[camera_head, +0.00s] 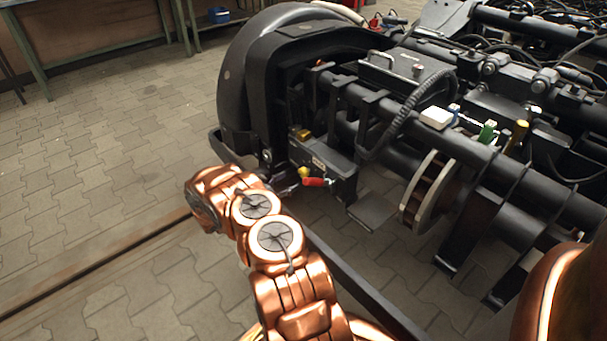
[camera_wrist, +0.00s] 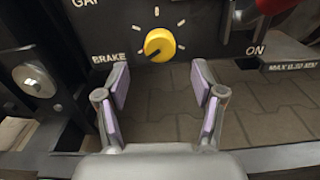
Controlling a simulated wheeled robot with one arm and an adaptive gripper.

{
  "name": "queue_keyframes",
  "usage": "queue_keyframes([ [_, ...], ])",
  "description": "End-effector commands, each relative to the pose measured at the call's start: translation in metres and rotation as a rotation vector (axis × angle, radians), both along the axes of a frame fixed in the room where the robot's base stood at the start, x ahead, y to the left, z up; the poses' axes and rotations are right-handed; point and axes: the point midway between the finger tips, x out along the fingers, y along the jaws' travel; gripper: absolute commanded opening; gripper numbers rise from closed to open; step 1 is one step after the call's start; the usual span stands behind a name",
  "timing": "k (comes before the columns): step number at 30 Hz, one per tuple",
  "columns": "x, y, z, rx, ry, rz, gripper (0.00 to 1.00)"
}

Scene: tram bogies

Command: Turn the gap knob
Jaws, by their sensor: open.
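The gap knob (camera_wrist: 160,45) is yellow and round with a dark pointer mark, set on a dark panel with white tick marks around it in the wrist view. Its pointer mark is toward the lower left. In the head view the yellow knob (camera_head: 304,173) shows small on the bogie's box. My gripper (camera_wrist: 160,82) is open, its two purple-padded fingers below and to either side of the knob in the picture. Nothing is between the fingers, and they look apart from the knob. In the head view my arm reaches toward the box, and the fingers cannot be made out.
A red handle (camera_head: 317,182) sits just right of the knob; it also shows in the wrist view (camera_wrist: 274,6). The black wheel guard (camera_head: 240,90) rises behind my arm's end. A rail (camera_head: 100,265) crosses the paved floor, which is clear at left.

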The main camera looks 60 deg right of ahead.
Motion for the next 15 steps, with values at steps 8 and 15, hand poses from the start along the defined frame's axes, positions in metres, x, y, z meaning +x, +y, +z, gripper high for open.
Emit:
queue_keyframes([
  [8,-0.009,-0.026,-0.004,-0.002,0.000,-0.003,0.68],
  [15,-0.017,-0.058,-0.004,0.000,0.000,0.000,0.68],
])
